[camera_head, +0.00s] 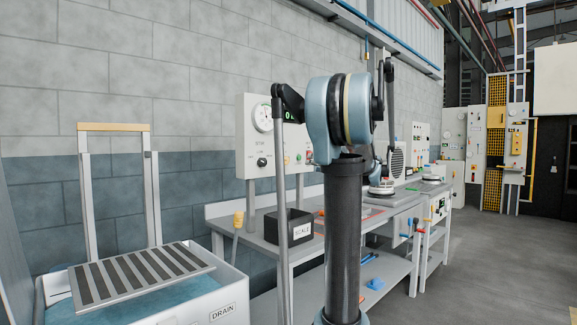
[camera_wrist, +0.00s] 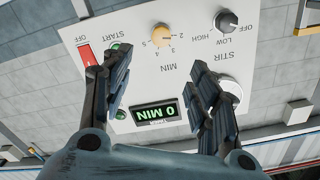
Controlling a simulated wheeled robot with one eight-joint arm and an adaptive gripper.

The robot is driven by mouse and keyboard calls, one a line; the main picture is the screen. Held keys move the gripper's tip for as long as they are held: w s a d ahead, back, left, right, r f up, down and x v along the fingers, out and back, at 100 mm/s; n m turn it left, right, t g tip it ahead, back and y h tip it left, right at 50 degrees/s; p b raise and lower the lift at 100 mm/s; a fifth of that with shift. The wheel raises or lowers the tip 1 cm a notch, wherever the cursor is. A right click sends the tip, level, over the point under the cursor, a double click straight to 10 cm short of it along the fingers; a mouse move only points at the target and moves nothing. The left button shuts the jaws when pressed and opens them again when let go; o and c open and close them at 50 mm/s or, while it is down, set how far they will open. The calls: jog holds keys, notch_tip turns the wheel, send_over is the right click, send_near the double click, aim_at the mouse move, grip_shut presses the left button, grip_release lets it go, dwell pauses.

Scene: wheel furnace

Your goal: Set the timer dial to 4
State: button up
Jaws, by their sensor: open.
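The timer dial (camera_wrist: 162,36) is a small yellow-orange knob on a pale control panel (camera_wrist: 180,70), seen upside down in the wrist view. Small numbers and the word MIN are printed near it. I cannot tell where its pointer sits. The timer display (camera_wrist: 157,112) reads 0 MIN in green. My gripper (camera_wrist: 160,58) is open and empty, its two dark fingers apart on either side of the display and the dial beyond their tips. In the head view the panel (camera_head: 254,150) is on the wall side, partly hidden by my arm, and my gripper cannot be made out.
Below the panel are a bench and a black SCALE box (camera_head: 288,228). A DRAIN tank (camera_head: 222,311) stands at lower left.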

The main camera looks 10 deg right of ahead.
aim_at(287, 161)
jog(key=x, duration=1.7)
jog(key=shift+s+f, duration=0.1)
jog(key=shift+c, duration=0.3)
jog(key=c, duration=1)
